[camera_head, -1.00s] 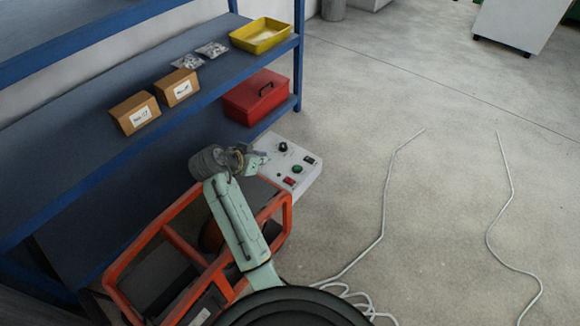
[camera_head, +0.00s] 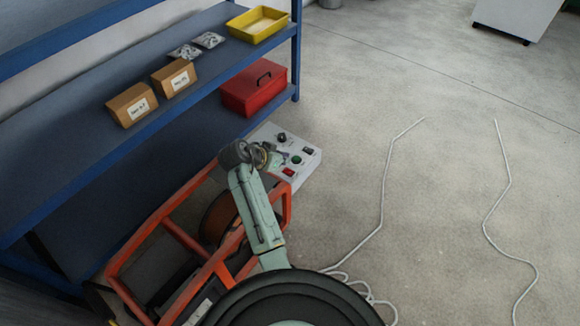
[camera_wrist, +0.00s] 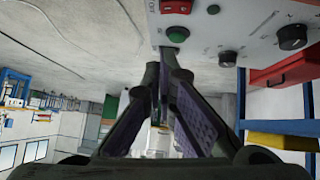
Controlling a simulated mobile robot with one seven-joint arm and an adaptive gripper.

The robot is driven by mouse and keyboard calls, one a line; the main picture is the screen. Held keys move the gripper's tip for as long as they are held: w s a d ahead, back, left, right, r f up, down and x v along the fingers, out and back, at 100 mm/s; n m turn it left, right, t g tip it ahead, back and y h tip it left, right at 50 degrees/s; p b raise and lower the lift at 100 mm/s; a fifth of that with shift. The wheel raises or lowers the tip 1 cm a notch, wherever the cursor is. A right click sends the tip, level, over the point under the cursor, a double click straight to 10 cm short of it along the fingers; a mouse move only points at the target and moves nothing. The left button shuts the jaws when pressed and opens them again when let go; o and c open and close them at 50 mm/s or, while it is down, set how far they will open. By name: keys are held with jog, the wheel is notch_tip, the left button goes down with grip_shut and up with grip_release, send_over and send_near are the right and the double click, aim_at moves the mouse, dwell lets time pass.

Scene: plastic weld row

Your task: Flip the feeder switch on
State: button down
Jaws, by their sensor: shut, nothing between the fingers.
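A pale control panel (camera_head: 305,168) sits at the front end of the orange-framed machine. In the head view it carries a red switch (camera_head: 288,172), a green button (camera_head: 297,160), a dark switch (camera_head: 308,150) and a black knob (camera_head: 282,137). I cannot read which switch is the feeder's. My gripper (camera_head: 277,158) is over the panel's left part. In the wrist view the panel (camera_wrist: 255,20) is at the top; my shut, empty fingertips (camera_wrist: 168,52) lie just below the green button (camera_wrist: 178,35), with the red switch (camera_wrist: 178,7) beyond. Contact is unclear.
A blue shelf (camera_head: 200,85) on the left holds two cardboard boxes, small bags and a yellow tray (camera_head: 257,24). A red case (camera_head: 254,90) stands behind the panel. White cables (camera_head: 385,190) lie on the floor, which is otherwise open to the right.

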aim_at(297, 171)
jog(key=x, duration=0.3)
jog(key=shift+d+f, duration=0.15)
jog(key=shift+f, duration=0.1)
notch_tip(297, 171, down, 2)
jog(key=shift+s+f+p, duration=0.1)
jog(key=shift+f+p, duration=0.1)
jog(key=shift+p, duration=0.1)
jog(key=shift+f, duration=0.6)
jog(key=shift+s+d+f+y+b, duration=0.1)
jog(key=shift+f+y+b, duration=0.05)
jog(key=shift+f+b, duration=0.15)
jog(key=shift+s+d+f+y+b, duration=0.1)
jog(key=shift+s+f+y+b, duration=0.05)
jog(key=shift+f+b, duration=0.15)
jog(key=shift+w+r+t, duration=0.1)
jog(key=shift+r+t, duration=0.1)
jog(key=shift+t, duration=0.1)
jog(key=shift+w+a, duration=0.1)
jog(key=shift+a, duration=0.05)
